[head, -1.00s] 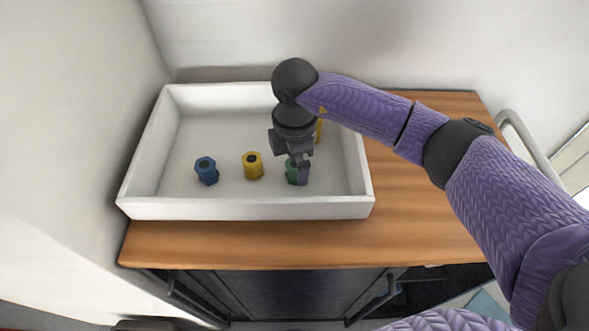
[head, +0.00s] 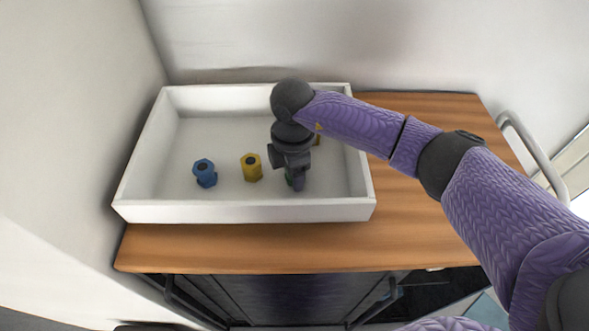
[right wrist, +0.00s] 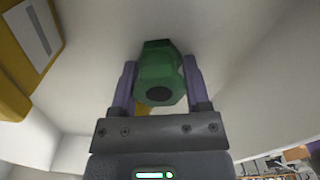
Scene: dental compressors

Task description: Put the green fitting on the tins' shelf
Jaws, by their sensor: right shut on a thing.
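The green fitting (right wrist: 158,72) sits between the two fingers of my right gripper (right wrist: 157,85) in the right wrist view. The gripper is shut on it. I cannot tell whether the fitting touches the tray floor. The tins' shelf is not recognisable in these frames. My left gripper is not in view.
The white tray (head: 240,212) stands on a wooden top (head: 240,252) with walls behind and at left. In it stand a blue fitting (head: 205,174) and a yellow fitting (head: 251,168). Another yellow thing (head: 317,138) is partly hidden behind my gripper. The wood right of the tray is clear.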

